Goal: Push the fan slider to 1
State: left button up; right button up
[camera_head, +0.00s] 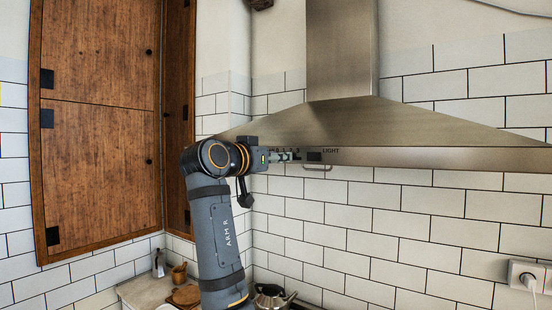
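The steel range hood (400,122) hangs on the tiled wall, with its control strip along the front lower edge. My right arm, marked ARM R, rises from the bottom. Its gripper (286,156) points right and lies in front of the strip's left part, among the small fan markings. The fingers look close together, but they are too small to tell open from shut. The fan slider's knob and its setting cannot be made out behind the gripper. Contact with it cannot be told. The dark light switch (314,156) shows just right of the fingertips. My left gripper is out of view.
A wooden cabinet (100,140) stands left of my arm. A thin handle-like bar (318,168) hangs under the hood edge. A kettle (270,296) and a wooden board (186,296) sit low down. An outlet with a plug (527,275) is at right.

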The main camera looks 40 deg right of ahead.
jog(key=v, duration=0.7)
jog(key=shift+a+f, duration=0.1)
jog(key=shift+a, duration=0.05)
